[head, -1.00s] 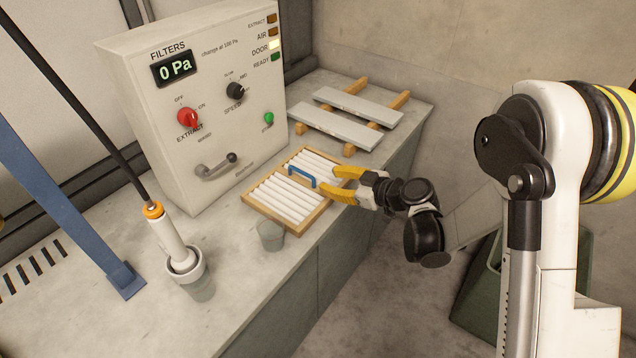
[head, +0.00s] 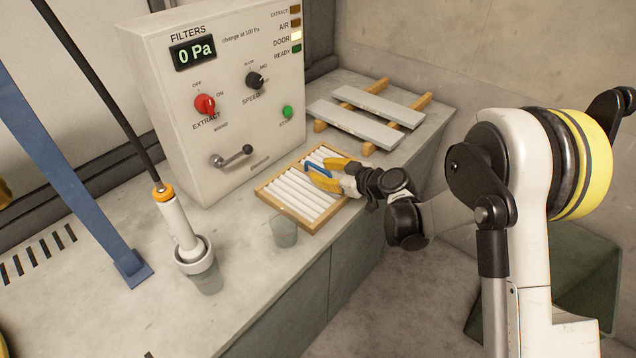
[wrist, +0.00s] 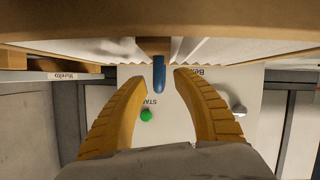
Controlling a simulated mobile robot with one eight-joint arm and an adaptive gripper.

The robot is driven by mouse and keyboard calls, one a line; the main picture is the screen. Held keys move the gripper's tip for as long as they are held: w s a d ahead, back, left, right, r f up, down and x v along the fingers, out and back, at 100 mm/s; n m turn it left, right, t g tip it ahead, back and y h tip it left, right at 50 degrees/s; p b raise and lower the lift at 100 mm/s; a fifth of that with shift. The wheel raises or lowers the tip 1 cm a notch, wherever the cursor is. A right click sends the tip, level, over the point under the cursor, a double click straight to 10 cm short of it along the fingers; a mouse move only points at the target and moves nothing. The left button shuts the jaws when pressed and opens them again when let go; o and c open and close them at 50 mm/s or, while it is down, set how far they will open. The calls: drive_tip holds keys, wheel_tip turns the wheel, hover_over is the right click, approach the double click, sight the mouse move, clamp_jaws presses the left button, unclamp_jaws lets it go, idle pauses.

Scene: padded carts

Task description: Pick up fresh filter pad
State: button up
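The fresh filter pad (head: 290,197) is a white pleated panel in a wooden frame with a blue handle (head: 318,168) across its middle. It lies flat on the bench in front of the filter control box. My gripper (head: 326,174) has yellow fingers, spread open on either side of the handle in the head view. In the wrist view the blue handle (wrist: 159,76) stands between the two open fingertips (wrist: 161,78), with a gap on each side. The frame's near edge (wrist: 160,22) crosses the top of that view. The far part of the pad is partly hidden by the gripper.
The control box (head: 215,95) stands behind the pad, its display reading 0 Pa and the DOOR lamp lit. A clear cup (head: 284,232) is close to the pad's near-left side. Grey slats on wooden bars (head: 352,122) lie behind right. A white-handled tool (head: 180,220) stands left in a holder.

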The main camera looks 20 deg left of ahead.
clamp_jaws()
